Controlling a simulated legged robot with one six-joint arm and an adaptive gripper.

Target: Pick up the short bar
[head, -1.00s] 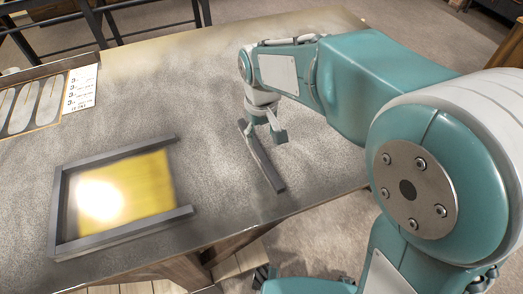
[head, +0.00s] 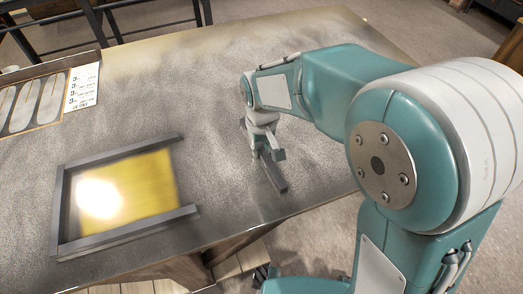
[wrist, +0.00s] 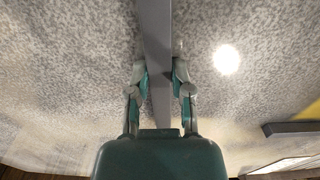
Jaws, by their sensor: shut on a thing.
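The short bar (head: 273,175) is a straight dark grey bar on the speckled table, slanting from upper left to lower right in the head view. My gripper (head: 268,152) is down at the bar, with its fingers on either side of the bar's middle. The wrist view shows the bar (wrist: 155,30) running between the two fingertips of my gripper (wrist: 161,72), which are shut on it. My gripper hides part of the bar in the head view. The bar appears to rest on the table; I cannot tell whether there is any gap beneath it.
A yellow panel (head: 150,187) with a bright glare lies left of the bar. Grey bars (head: 125,232) edge it on the top, left and bottom; its right side is open. A printed card (head: 83,86) and a tray (head: 38,104) sit at upper left. The table's front edge is close.

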